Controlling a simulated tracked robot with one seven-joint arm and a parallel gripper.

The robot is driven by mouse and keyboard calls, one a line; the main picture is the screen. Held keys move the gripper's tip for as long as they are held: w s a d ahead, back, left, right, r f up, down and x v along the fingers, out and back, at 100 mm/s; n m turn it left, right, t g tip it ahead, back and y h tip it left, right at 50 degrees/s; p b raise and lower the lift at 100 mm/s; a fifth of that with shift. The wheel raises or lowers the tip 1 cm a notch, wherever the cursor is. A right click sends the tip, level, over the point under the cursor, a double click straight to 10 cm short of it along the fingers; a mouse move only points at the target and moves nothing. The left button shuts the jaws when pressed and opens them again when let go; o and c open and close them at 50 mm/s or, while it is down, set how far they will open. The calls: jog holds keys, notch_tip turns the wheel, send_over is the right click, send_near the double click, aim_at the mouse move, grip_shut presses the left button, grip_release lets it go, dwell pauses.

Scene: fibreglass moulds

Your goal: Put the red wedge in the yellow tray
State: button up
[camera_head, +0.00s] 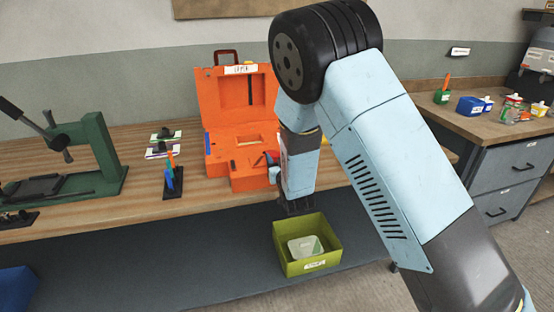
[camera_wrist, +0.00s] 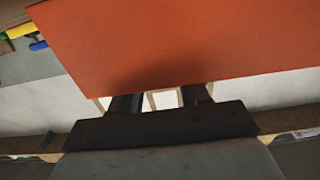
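The yellow tray (camera_head: 282,261) is an olive-yellow open box below the bench front, with a pale container (camera_head: 304,247) inside. My gripper (camera_head: 296,208) is small and dark in the head view, above the tray's back edge in the picture. In the wrist view its two dark fingers (camera_wrist: 161,103) stand apart, their tips hidden by a large orange-red surface (camera_wrist: 180,45). I cannot tell whether this surface is the case or something held. I cannot clearly make out the red wedge; a small red item (camera_head: 272,157) shows beside my wrist, partly hidden.
An open orange case (camera_head: 222,100) stands on the wooden bench (camera_head: 115,208) behind my wrist. A green press (camera_head: 100,155) and a dark holder with coloured tools (camera_head: 172,182) stand to the left. A side bench (camera_head: 465,122) with bottles is at right. A blue bin (camera_head: 15,290) is lower left.

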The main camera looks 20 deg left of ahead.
jog(key=o, duration=0.4)
jog(key=shift+c, duration=0.2)
jog(key=v, duration=1.3)
jog(key=shift+s+d+f, duration=0.2)
jog(key=shift+s+d, duration=0.05)
jog(key=shift+d, duration=0.1)
